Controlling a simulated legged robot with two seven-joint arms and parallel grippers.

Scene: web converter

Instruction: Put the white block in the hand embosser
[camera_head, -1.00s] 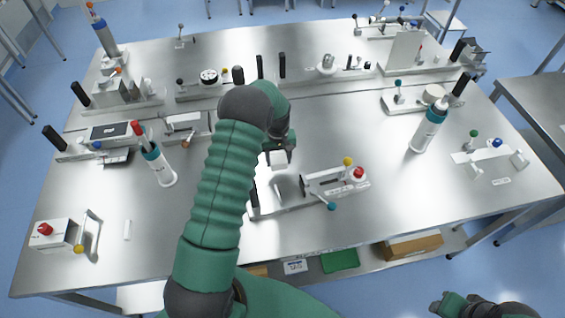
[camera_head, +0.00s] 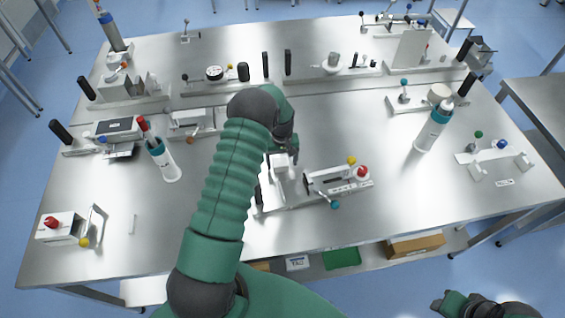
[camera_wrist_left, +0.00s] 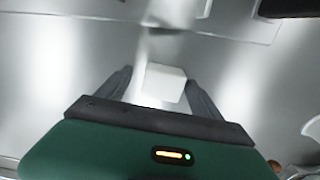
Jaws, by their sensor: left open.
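The white block (camera_head: 279,161) shows just below my left gripper (camera_head: 286,160) in the head view. In the left wrist view the white block (camera_wrist_left: 164,82) lies between the two dark fingers of my left gripper (camera_wrist_left: 158,80), which is open. Whether a finger touches it cannot be told. A pale metal device with red, yellow and teal knobs (camera_head: 336,181) stands just right of the gripper; I cannot tell for certain whether it is the hand embosser. My right gripper (camera_head: 450,303) is at the bottom right, off the table; its jaw state is unclear.
A white bottle with a teal band (camera_head: 166,164) stands left of my arm, another (camera_head: 431,132) at the right. A white box with a red button (camera_head: 62,229) is at the front left. Several devices line the back. The steel table's (camera_head: 350,130) middle right is clear.

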